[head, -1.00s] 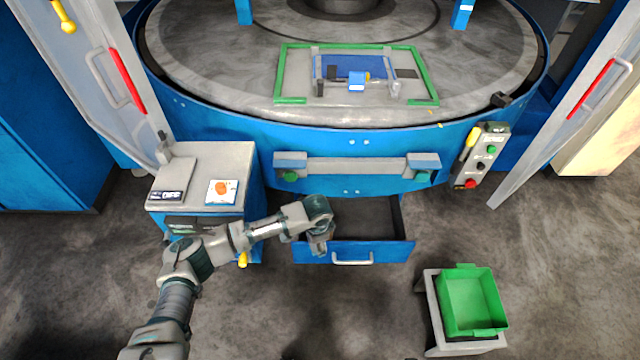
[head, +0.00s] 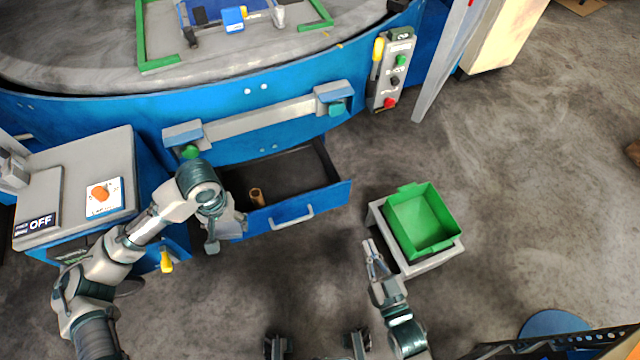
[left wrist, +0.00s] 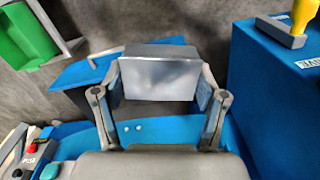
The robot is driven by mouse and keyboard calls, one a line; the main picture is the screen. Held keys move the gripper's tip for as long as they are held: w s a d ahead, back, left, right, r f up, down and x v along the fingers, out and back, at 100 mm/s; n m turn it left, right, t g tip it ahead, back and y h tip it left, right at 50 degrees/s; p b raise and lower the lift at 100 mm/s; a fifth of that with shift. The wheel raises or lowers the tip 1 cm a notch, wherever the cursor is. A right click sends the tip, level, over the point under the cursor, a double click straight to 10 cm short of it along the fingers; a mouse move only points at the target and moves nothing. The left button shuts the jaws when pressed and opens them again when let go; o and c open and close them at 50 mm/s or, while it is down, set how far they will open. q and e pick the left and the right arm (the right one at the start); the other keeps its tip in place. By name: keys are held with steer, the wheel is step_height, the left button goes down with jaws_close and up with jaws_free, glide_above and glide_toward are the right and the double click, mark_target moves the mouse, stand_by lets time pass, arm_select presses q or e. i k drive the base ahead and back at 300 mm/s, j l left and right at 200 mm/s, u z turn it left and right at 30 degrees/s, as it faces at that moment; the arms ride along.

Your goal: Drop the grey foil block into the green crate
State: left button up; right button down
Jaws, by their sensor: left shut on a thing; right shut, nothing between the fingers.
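The grey foil block (left wrist: 160,76) is a plain silvery box held between the two fingers of my left gripper (left wrist: 160,92) in the left wrist view. In the head view my left gripper (head: 226,226) is at the left front corner of the open drawer, and the block is hard to tell from the fingers there. The green crate (head: 415,218) is open and looks empty, well to the right of my left gripper. It also shows in the left wrist view (left wrist: 22,38) at the top left. My right gripper (head: 371,256) is shut and empty, just left of the crate's stand.
The crate rests on a low grey stand (head: 432,263). The blue drawer (head: 298,207) is pulled out, with a small brown cylinder (head: 257,197) inside. A grey-topped cabinet (head: 85,160) stands at left. The floor between drawer and stand is clear.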

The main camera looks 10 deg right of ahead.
mark_target(412, 223)
steer(key=k+l+z, duration=0.1)
steer(key=l+z, duration=0.15)
steer(key=z, duration=0.25)
steer(key=l+z, duration=0.25)
steer(key=z, duration=0.2)
steer(key=i+j+z, duration=0.85)
steer(key=i+l, duration=0.05)
